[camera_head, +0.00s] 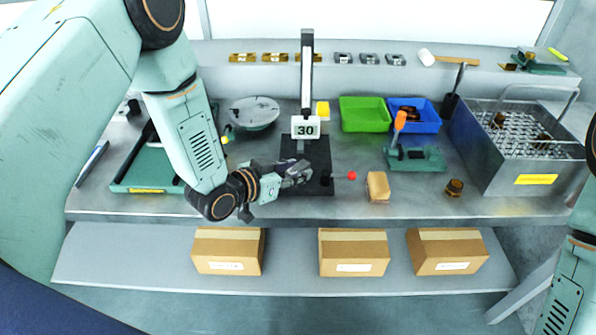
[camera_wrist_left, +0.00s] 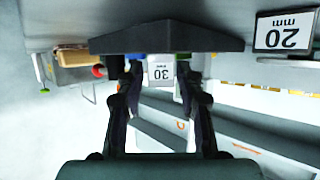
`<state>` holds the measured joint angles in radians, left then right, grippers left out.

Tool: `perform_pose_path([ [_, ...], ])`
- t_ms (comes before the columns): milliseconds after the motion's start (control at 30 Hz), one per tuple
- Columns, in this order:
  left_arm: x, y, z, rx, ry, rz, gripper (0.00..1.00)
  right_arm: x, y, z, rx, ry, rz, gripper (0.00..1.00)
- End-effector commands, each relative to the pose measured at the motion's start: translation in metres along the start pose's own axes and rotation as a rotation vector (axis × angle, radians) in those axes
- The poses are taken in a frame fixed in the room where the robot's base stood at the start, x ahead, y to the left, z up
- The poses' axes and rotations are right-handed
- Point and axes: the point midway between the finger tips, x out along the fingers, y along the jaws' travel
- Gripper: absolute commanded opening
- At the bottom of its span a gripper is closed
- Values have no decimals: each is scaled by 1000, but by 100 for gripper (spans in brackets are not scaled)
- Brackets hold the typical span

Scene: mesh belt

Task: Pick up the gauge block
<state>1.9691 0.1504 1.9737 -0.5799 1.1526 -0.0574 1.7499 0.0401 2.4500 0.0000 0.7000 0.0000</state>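In the left wrist view, the white face marked 30 mm (camera_wrist_left: 161,72) lies between my fingertips in the picture, with gaps at both sides. I cannot tell whether it is the gauge block. My left gripper (camera_head: 300,174) is in front of it, over the stand's black base (camera_head: 318,150). In the left wrist view my fingers (camera_wrist_left: 158,78) are apart. A label marked 20 mm (camera_wrist_left: 283,32) shows at the right there. My right gripper is out of view.
A red ball (camera_head: 351,175) on a thin rod and a tan block (camera_head: 377,186) are right of my left gripper. Green (camera_head: 365,115) and blue (camera_head: 428,117) bins stand behind. A metal basket (camera_head: 478,160) is at right. Cardboard boxes (camera_head: 353,252) lie on the lower shelf.

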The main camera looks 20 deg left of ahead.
Motion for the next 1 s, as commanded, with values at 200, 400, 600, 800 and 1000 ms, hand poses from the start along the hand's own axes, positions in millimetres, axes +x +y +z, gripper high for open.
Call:
perform_pose_path([
  [200,0,0,0,0,0,0,15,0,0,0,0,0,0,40],
  [400,0,0,0,0,0,0,0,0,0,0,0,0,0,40],
  [600,0,0,0,0,0,0,0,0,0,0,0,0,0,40],
  [800,0,0,-1,1,3,-1,0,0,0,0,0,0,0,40],
  [1000,-2,-1,-7,1,5,-1,0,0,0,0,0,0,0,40],
])
